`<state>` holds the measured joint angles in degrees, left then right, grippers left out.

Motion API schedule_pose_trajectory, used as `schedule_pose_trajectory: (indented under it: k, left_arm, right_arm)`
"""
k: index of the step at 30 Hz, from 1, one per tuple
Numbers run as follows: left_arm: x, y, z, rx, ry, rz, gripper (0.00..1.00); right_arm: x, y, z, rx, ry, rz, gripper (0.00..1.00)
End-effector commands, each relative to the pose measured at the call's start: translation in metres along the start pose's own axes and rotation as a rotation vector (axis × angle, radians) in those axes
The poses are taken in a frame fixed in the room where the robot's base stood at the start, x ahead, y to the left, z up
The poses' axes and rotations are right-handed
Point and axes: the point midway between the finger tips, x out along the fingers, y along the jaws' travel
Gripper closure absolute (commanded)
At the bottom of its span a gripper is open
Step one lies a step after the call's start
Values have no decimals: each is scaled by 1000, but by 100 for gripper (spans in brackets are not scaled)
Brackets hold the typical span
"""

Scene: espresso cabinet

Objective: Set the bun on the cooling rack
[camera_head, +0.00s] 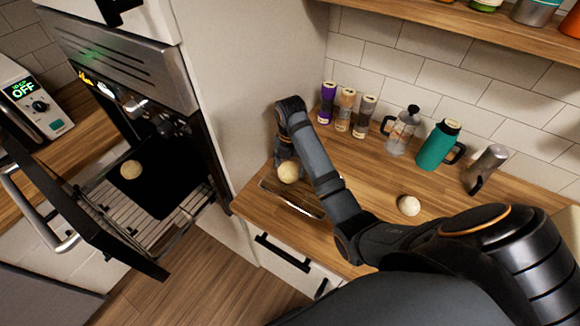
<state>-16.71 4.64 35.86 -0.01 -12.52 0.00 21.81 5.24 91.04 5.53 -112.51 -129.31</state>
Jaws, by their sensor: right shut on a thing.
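A round pale bun (288,173) is at the fingertips of my right gripper (286,160), which is shut on it. The bun is over the back left part of the cooling rack (292,199), a thin dark-edged rack at the counter's front left edge. I cannot tell whether the bun touches the rack. The arm hides part of the rack's right side. Another bun (131,169) lies on a black tray (165,185) in the open oven. A third bun (408,205) lies on the counter, right of my forearm. My left gripper is not in view.
The oven door (75,205) hangs open, with a wire shelf (150,222) sticking out. Spice jars (345,110), a French press (402,130), a teal jug (438,145) and a steel pitcher (486,168) stand along the back wall. A tall cabinet side (250,80) borders the rack's left.

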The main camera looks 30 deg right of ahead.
Motion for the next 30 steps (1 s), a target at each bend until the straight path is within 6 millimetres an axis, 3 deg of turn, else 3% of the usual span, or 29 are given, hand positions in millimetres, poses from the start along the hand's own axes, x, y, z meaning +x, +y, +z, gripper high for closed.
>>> schedule_pose_trajectory:
  k: [2, 3, 7, 20, 26, 30]
  left_arm:
    - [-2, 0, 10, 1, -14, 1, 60]
    - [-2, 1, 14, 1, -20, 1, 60]
    - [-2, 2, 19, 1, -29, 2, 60]
    - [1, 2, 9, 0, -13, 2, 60]
    - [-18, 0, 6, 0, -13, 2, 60]
    - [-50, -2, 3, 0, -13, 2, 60]
  right_arm:
    - [2, 0, 0, 0, 2, -2, 72]
    - [3, 0, 0, 0, 1, -1, 32]
    - [2, 0, 0, 0, 1, -1, 15]
    - [-1, 0, 0, 0, -1, 2, 14]
    - [-33, 0, 0, 0, -1, 2, 14]
    - [-68, 0, 0, 0, 0, 0, 14]
